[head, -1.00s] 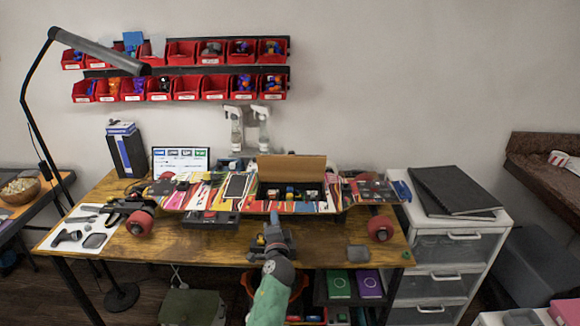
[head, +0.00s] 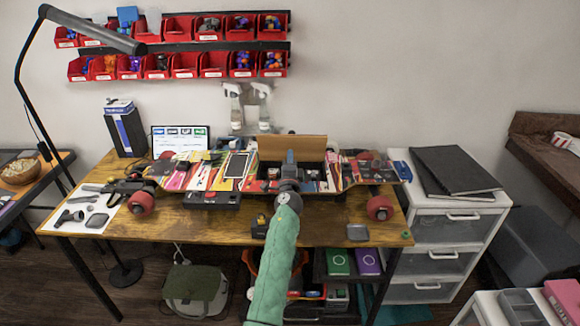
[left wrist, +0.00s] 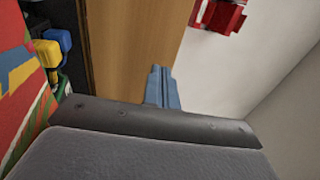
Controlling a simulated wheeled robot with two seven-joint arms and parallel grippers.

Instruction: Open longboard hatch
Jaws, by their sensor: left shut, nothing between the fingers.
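The longboard (head: 210,172) lies across the workbench, with colourful graphics and red wheels. Its brown hatch lid (head: 308,147) stands raised, roughly upright, along the far side of the open compartment (head: 272,172). Small parts sit inside. My left gripper (head: 290,157) reaches over the compartment from the front, shut and empty, with its blue fingertips in front of the lid. In the left wrist view the fingertips (left wrist: 161,86) are close to the lid (left wrist: 130,45); I cannot tell whether they touch. Yellow and blue parts (left wrist: 54,45) show beside it. My right gripper is not in view.
Two spray bottles (head: 235,108) and red bins (head: 184,67) are behind the board. A laptop-like screen (head: 180,138) stands at back left. White drawers (head: 449,228) stand at right.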

